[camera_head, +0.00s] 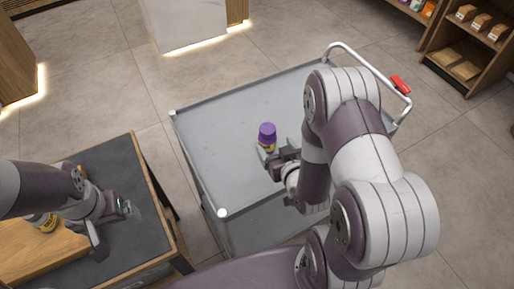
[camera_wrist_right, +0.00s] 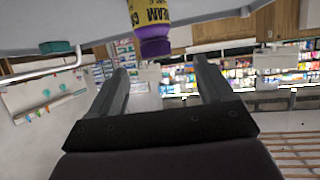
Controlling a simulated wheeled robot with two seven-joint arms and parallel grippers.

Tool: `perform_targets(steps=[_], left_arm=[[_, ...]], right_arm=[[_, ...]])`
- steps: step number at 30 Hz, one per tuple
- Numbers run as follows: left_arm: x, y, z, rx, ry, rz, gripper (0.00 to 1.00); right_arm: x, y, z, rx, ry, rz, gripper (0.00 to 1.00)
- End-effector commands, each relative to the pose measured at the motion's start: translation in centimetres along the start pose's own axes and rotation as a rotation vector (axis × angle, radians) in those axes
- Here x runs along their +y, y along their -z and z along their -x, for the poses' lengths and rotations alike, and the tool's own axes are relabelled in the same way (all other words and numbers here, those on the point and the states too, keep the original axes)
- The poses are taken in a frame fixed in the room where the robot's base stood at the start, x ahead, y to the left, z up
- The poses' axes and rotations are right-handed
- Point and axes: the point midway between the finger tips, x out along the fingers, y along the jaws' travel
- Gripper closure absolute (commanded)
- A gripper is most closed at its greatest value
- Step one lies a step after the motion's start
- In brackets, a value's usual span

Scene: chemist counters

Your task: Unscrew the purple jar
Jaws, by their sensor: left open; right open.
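The purple jar (camera_head: 267,136) has a purple lid and a yellow label and stands upright on the grey cart top (camera_head: 225,130). In the right wrist view the jar (camera_wrist_right: 152,30) shows upside down at the top, beyond and between the fingers. My right gripper (camera_head: 273,157) is beside the jar's near side in the head view, open; its two fingers (camera_wrist_right: 163,85) show apart with nothing between them. I cannot tell if a finger touches the jar. My left gripper (camera_head: 112,228) is open over the dark counter at the left, away from the jar.
The cart has a rail handle (camera_head: 372,68) with a red piece (camera_head: 401,84). Shelves (camera_head: 470,45) stand at the top right. The cart top around the purple jar is clear.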

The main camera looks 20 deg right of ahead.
Motion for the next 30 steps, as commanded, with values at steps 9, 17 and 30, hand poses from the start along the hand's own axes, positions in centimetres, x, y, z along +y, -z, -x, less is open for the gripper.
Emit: perform_targets(steps=[9, 17, 30], left_arm=[[0.0, -0.1, -0.5, 0.000, 0.000, 0.000, 0.11], [0.0, -0.1, -0.7, 0.000, 0.000, 0.000, 0.11], [0.0, -0.1, -0.7, 0.000, 0.000, 0.000, 0.11]], right_arm=[[0.0, 0.0, -6.0, -0.001, 0.001, 0.001, 0.19], [0.6, -0.1, -10.4, -0.001, 0.001, 0.000, 0.19], [0.6, 0.0, -11.4, -0.002, 0.001, 0.000, 0.61]])
